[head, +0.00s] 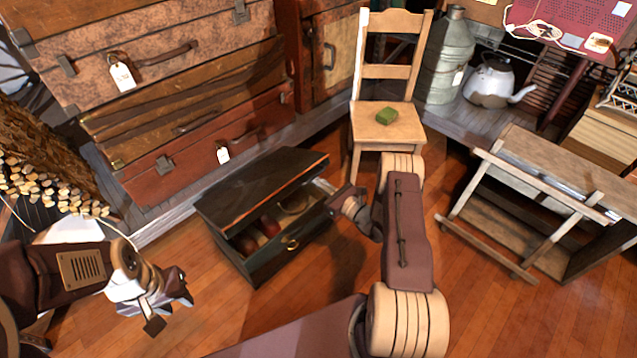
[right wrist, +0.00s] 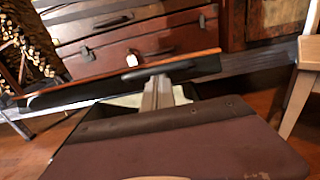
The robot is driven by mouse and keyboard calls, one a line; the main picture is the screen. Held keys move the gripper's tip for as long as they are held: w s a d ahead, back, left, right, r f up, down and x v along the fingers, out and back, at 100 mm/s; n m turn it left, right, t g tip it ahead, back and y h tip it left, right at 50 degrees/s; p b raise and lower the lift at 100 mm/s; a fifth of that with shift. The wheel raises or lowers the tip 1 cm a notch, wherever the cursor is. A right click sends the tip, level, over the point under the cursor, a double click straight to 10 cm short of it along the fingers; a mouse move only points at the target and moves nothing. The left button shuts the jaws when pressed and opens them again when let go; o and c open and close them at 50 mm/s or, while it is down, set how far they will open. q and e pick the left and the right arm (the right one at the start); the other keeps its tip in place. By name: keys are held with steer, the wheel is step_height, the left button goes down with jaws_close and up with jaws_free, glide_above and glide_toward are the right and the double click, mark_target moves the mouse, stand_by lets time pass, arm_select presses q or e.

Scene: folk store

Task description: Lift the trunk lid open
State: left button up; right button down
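The trunk (head: 262,266) is a dark green chest on the wooden floor with a brass latch on its front. Its dark lid (head: 262,186), with an orange-brown edge, is partly raised. Through the gap I see red and pale round things inside. The lid (right wrist: 70,91) also shows edge-on in the right wrist view. My right gripper (head: 335,204) is at the lid's right front edge; in the right wrist view its fingers (right wrist: 158,94) are close together and reach the lid's underside. My left gripper (head: 165,303) is open and empty, left of the trunk and apart from it.
Stacked suitcases (head: 150,75) stand behind the trunk. A wooden bench-like stand (head: 535,205) is at right. Firewood (head: 45,185) is at left. The floor before the trunk is clear.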

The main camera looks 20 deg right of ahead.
mark_target(312, 169)
steer(key=shift+w+a+r+p, duration=0.15)
steer(key=shift+w+r+p, duration=0.1)
steer(key=shift+r+p, duration=0.25)
steer(key=shift+w+a+r+p, duration=0.1)
steer(key=shift+w+r+p, duration=0.15)
steer(key=shift+r, duration=0.4)
steer(key=shift+w+a+r+p, duration=0.15)
steer(key=shift+w+r+p, duration=0.25)
steer(key=shift+r, duration=0.2)
steer(key=shift+w+a+r+p, duration=0.1)
steer(key=shift+w+r+p, duration=0.15)
steer(key=shift+r+p, duration=0.3)
